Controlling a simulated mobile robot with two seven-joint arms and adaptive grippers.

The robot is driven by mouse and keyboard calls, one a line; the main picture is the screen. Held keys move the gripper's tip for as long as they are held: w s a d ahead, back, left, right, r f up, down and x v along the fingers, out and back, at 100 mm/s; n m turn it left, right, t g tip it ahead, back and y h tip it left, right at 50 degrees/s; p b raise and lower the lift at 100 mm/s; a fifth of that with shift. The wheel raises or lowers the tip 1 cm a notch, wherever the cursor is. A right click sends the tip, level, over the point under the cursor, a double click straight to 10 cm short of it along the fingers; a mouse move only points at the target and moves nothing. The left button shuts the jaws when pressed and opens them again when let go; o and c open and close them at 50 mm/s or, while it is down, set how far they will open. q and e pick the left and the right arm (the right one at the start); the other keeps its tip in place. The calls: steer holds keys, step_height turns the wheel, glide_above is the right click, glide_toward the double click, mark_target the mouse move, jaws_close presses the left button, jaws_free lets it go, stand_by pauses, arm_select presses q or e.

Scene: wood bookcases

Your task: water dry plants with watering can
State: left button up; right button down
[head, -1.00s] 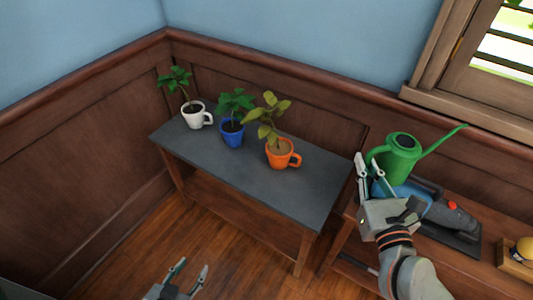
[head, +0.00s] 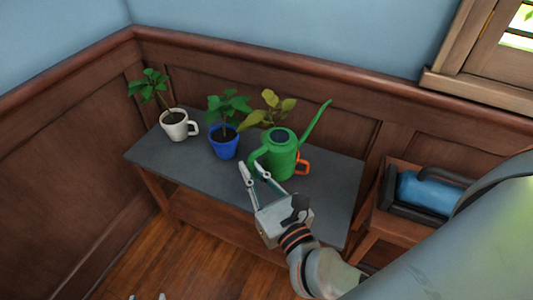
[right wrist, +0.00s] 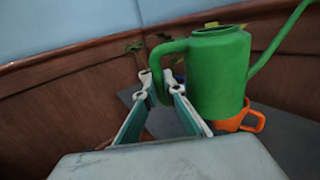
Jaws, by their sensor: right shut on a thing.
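The green watering can (head: 277,155) is held by its handle in my right gripper (head: 254,168), which is shut on it. The can is in front of the orange mug (head: 303,167) and hides most of it. Its spout points up and right, away from the plants. The orange mug's plant (head: 268,108) has yellowish leaves. A blue pot (head: 223,145) with a green plant and a white mug (head: 178,126) with a green plant stand to the left. The right wrist view shows the can (right wrist: 218,72) beside the fingers. Only my left gripper's tips (head: 147,297) show, apart, at the bottom edge.
The plants stand on a grey-topped table (head: 215,178) against wood panelling. A wooden bench (head: 400,226) with a blue-and-black object (head: 432,190) stands to the right. My own arm covers the lower right. The table's front strip is clear.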

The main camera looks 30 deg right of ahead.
arm_select(q)
steer(key=shift+n+h, duration=0.4)
steer(key=shift+n, duration=0.1)
steer(key=d+f+b, duration=0.1)
steer(key=b, duration=0.4)
steer(key=d+f+b, duration=0.1)
steer(key=f+b, duration=0.1)
steer(key=b, duration=0.4)
steer(key=shift+w+d+f, duration=0.1)
steer(key=shift+d+f, duration=0.05)
steer(key=shift+d, duration=0.05)
arm_select(e)
steer(key=a+f+n+y, duration=0.1)
steer(key=a+f+y, duration=0.1)
steer(key=a+f, duration=1.3)
steer(key=shift+s+a+f, duration=0.15)
steer(key=shift+s+a, duration=0.05)
steer(key=shift+s, duration=0.2)
